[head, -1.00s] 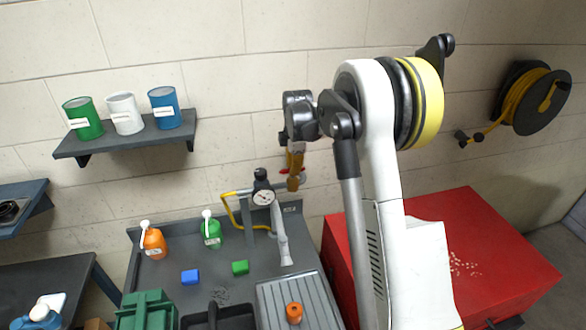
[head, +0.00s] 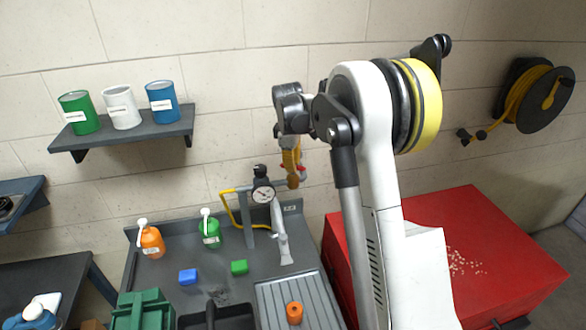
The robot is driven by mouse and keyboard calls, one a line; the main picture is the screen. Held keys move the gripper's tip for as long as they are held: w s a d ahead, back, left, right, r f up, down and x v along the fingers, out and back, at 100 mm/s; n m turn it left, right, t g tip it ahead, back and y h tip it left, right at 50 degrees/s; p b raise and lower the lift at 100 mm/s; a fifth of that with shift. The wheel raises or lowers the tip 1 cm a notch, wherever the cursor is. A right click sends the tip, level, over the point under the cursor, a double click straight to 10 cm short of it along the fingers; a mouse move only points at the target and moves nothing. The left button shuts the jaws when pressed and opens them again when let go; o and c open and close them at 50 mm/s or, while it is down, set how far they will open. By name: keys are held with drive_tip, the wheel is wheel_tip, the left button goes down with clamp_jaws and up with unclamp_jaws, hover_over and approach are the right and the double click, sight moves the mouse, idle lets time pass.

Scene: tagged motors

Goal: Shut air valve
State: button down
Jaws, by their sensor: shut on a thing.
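The air valve (head: 293,182) is a small brass fitting on the pipe by the wall, above the back of the grey bench. Its red handle (head: 302,169) shows in part just right of my gripper's fingers. My gripper (head: 291,166) points down over the valve from above, its orange-brown fingers closed at the red handle. The fingers and wrist hide much of the handle, so its exact angle is unclear. A round pressure gauge (head: 263,193) stands on the pipework just left of the valve.
A red cabinet (head: 440,240) stands at right. A shelf with three cans (head: 122,110) is at upper left.

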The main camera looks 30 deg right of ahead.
drive_tip(key=m+b, duration=0.1)
drive_tip(key=m, duration=0.2)
drive_tip(key=m+g, duration=0.1)
drive_tip(key=m, duration=0.2)
drive_tip(key=shift+a+f+h+b, duration=0.1)
drive_tip(key=shift+h+b, duration=0.25)
drive_tip(key=shift+h, duration=0.05)
drive_tip(key=m+g, duration=0.1)
drive_tip(key=m, duration=0.5)
drive_tip(key=shift+b, duration=0.35)
drive_tip(key=c, duration=1.4)
unclamp_jaws()
drive_tip(key=shift+w, duration=0.1)
drive_tip(key=r, duration=0.4)
drive_tip(key=a+r, duration=0.1)
drive_tip(key=r, duration=0.3)
drive_tip(key=a+r, duration=0.1)
drive_tip(key=r, duration=0.3)
drive_tip(key=shift+w+a, duration=0.15)
drive_tip(key=shift+w, duration=0.1)
